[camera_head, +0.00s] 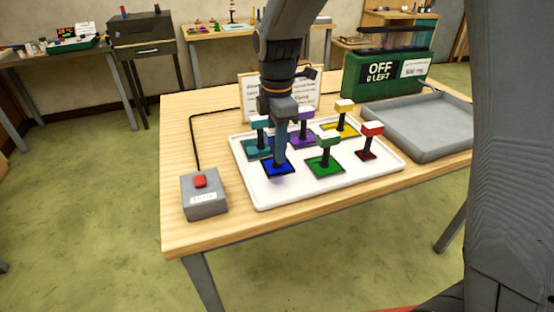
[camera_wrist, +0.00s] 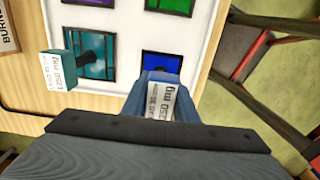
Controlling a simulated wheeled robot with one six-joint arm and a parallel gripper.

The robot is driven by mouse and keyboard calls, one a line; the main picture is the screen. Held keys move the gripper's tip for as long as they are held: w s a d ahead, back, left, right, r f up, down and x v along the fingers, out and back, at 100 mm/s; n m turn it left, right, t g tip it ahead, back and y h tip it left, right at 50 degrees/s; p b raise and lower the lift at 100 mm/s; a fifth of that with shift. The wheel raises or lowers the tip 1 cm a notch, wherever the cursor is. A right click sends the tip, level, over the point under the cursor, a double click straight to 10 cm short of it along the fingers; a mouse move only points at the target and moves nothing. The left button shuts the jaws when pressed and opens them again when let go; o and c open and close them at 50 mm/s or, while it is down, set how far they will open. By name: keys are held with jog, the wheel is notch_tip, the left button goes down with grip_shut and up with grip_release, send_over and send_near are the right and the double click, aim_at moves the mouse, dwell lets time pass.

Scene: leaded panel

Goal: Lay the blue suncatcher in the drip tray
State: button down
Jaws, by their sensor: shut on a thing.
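The blue suncatcher (camera_head: 278,170) is a dark-framed square with a blue pane, at the front of a white tray (camera_head: 262,201). My gripper (camera_head: 281,150) comes straight down over it and is shut on its upright handle. In the wrist view, my gripper (camera_wrist: 156,100) closes around the handle's white-labelled top, and part of the blue pane (camera_wrist: 160,64) shows beyond it. I cannot tell whether the pane touches the white tray. The drip tray (camera_head: 440,153) is likely the grey, shallow, empty tray at the table's right.
Green (camera_head: 325,165), red (camera_head: 367,152), yellow (camera_head: 342,129), purple (camera_head: 301,139) and teal (camera_head: 256,150) suncatchers stand close by. A green box with an OFF sign (camera_head: 382,72) is behind the grey tray. A red-button box (camera_head: 203,195) sits front left; a framed notice (camera_head: 252,90) stands behind.

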jog(key=shift+f+p, duration=0.4)
jog(key=shift+f, duration=1.6)
jog(key=c, duration=1.4)
grip_release()
jog(key=shift+f, duration=0.1)
notch_tip(320, 180, up, 12)
jog(key=shift+r+b, duration=0.1)
jog(key=shift+b, duration=1.15)
jog(key=s+d+f+m, duration=1.4)
jog(key=s+d+m, duration=0.1)
jog(key=m, duration=0.6)
jog(key=shift+t, duration=0.4)
jog(key=shift+s+f, duration=0.1)
